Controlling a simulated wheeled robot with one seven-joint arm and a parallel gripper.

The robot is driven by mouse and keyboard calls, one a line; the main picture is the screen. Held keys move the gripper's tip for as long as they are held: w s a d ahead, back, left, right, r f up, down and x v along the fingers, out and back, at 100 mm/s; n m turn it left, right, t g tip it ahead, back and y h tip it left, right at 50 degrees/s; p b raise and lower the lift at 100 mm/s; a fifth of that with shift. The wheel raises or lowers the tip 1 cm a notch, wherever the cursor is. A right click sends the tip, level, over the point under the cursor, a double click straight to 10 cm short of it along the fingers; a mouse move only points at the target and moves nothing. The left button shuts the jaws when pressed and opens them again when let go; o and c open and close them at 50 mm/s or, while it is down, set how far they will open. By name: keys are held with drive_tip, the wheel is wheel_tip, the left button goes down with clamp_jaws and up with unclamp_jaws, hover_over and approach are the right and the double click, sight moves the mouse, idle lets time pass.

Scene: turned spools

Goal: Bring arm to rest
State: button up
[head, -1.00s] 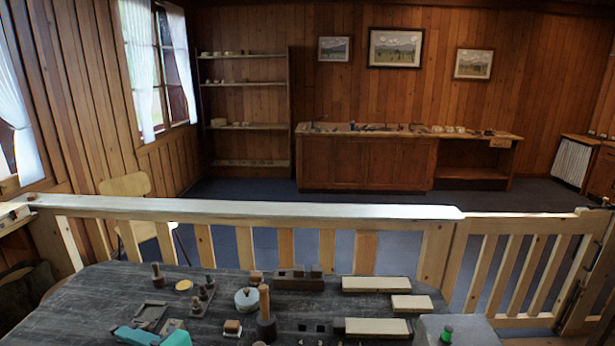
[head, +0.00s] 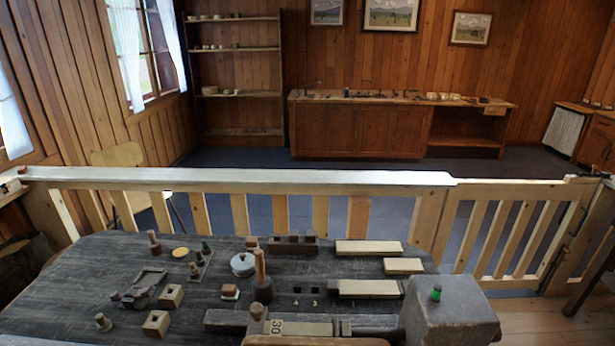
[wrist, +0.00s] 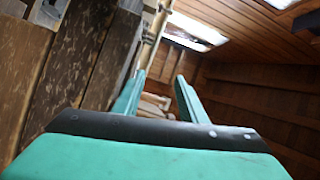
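My gripper (wrist: 160,76) shows in the wrist view with its two teal fingers apart and nothing between them. Its view is tilted, with wood planks on the left and panelled wall and bright panes toward the upper right. The arm and gripper do not show in the head view.
The bench holds a dark turned post (head: 262,288), a round white-sided tin (head: 243,264), pale wooden blocks (head: 369,247) and small pegged pieces. A wooden railing (head: 240,178) runs behind it. A long counter (head: 360,130) stands beyond.

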drive_tip(key=s+d+f+n+h, duration=0.2)
drive_tip(key=s+d, duration=0.4)
drive_tip(key=s, duration=0.3)
drive_tip(key=s+d+f+n+h, duration=0.2)
drive_tip(key=s+d+n, duration=0.3)
drive_tip(key=s, duration=0.4)
drive_tip(key=s+d+f+n+h, duration=0.3)
drive_tip(key=s+d, duration=0.5)
drive_tip(key=s, duration=0.1)
drive_tip(key=shift+s+g, duration=0.25)
drive_tip(key=shift+g, duration=0.15)
drive_tip(key=shift+s+d, duration=0.1)
drive_tip(key=shift+d, duration=0.1)
drive_tip(key=shift+s+a, duration=0.1)
